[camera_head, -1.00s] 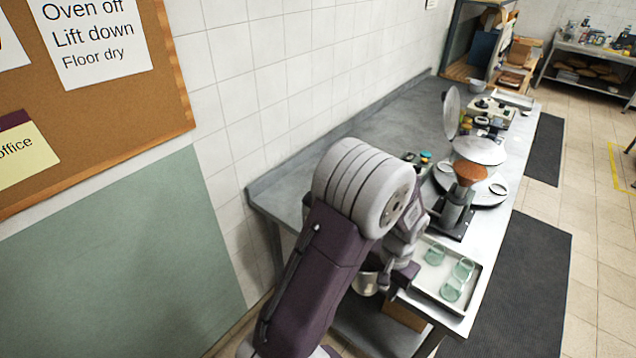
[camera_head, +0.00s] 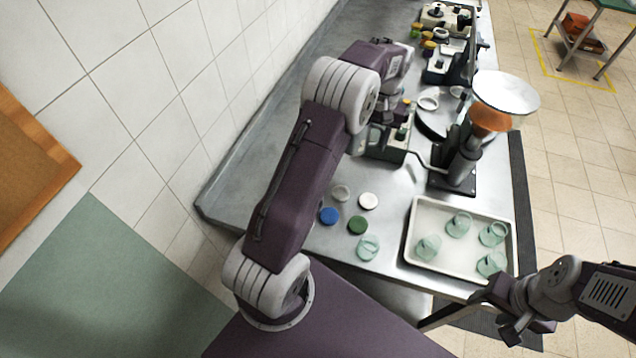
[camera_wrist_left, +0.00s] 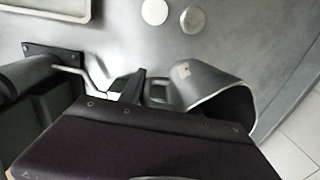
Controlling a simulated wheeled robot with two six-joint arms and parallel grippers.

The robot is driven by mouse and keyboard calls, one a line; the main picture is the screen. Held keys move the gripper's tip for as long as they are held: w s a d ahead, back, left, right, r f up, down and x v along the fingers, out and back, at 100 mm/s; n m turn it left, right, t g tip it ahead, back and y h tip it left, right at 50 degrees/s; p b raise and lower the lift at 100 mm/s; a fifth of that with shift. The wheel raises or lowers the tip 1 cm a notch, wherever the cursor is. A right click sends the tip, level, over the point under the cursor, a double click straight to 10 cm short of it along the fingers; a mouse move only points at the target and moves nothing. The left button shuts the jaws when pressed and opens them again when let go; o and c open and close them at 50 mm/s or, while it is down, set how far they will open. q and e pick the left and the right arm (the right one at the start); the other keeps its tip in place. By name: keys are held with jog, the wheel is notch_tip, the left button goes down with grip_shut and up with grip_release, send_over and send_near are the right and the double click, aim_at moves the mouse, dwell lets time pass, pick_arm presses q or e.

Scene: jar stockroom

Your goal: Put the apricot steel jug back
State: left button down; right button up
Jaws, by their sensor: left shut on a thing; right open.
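The steel jug (camera_wrist_left: 222,88) shows in the left wrist view as a grey metal vessel with a wide dark mouth and a small pale label. It lies tilted in that view, beside the dark fingers of my left gripper (camera_wrist_left: 152,92), which is shut on it, seemingly at the handle side. In the head view my left gripper (camera_head: 393,112) is over the counter, mostly behind my arm, and I cannot make out the jug there. My right gripper (camera_head: 497,316) is open and empty at the counter's front edge, near the tray.
A white tray (camera_head: 412,248) with several green glass jars stands at the counter's front. Lids, including a blue one (camera_head: 329,216) and a green one (camera_head: 357,225), lie left of it. A grinder-like device with an orange hopper (camera_head: 490,117) stands behind the tray. Bare counter (camera_head: 262,165) runs along the wall.

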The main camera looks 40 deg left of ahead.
pick_arm(q)
jog(key=s+a+f, duration=0.2)
jog(key=s, duration=0.1)
jog(key=s+a+f, duration=0.2)
jog(key=s, duration=0.1)
jog(key=s+a+f, duration=0.2)
jog(key=s+f, duration=0.1)
jog(key=s, duration=0.1)
jog(key=shift+f, duration=2.1)
jog(key=shift+d+f, duration=0.1)
jog(key=c, duration=0.9)
grip_release()
jog(key=shift+o, duration=0.2)
notch_tip(320, 180, up, 12)
jog(key=s+d+f+m+t, duration=0.1)
jog(key=s+d+f+m, duration=0.2)
jog(key=s+d, duration=0.8)
jog(key=shift+s+f, duration=0.4)
jog(key=shift+s, duration=0.7)
